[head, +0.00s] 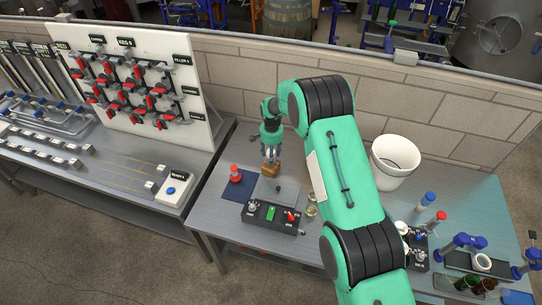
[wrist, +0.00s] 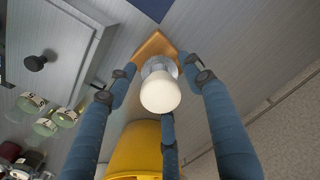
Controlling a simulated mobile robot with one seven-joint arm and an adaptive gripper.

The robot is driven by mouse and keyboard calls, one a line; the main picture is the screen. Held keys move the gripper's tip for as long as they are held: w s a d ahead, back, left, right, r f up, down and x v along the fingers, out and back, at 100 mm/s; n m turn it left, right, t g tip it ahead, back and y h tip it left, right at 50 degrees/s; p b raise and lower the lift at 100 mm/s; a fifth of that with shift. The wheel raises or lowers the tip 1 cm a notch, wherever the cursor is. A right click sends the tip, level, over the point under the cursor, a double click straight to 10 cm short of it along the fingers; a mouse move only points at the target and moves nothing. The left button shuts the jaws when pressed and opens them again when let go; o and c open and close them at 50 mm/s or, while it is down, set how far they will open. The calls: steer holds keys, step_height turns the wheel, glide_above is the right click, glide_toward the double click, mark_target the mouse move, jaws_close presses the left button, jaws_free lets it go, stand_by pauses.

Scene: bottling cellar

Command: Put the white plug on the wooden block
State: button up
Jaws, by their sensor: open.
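In the wrist view the white plug (wrist: 160,92) shows its round white head, with a clear or shiny collar beneath it. Behind its collar is the wooden block (wrist: 154,45), orange-brown; the plug appears to stand on it, but the contact is hidden. The blue fingers of my gripper (wrist: 165,85) are spread around the plug, with visible gaps to its white head. In the head view my gripper (head: 271,152) points down just above the wooden block (head: 271,171) on the metal bench. The plug cannot be made out there.
A red-capped item (head: 235,173) stands on a blue mat (head: 236,188) left of the block. A white bucket (head: 394,165) stands right of my arm. A brick wall (head: 370,105) runs behind.

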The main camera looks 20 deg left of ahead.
steer(key=shift+r, duration=0.2)
steer(key=shift+d+r+b, duration=0.15)
steer(key=shift+r+b, duration=0.4)
steer(key=shift+r, duration=5.45)
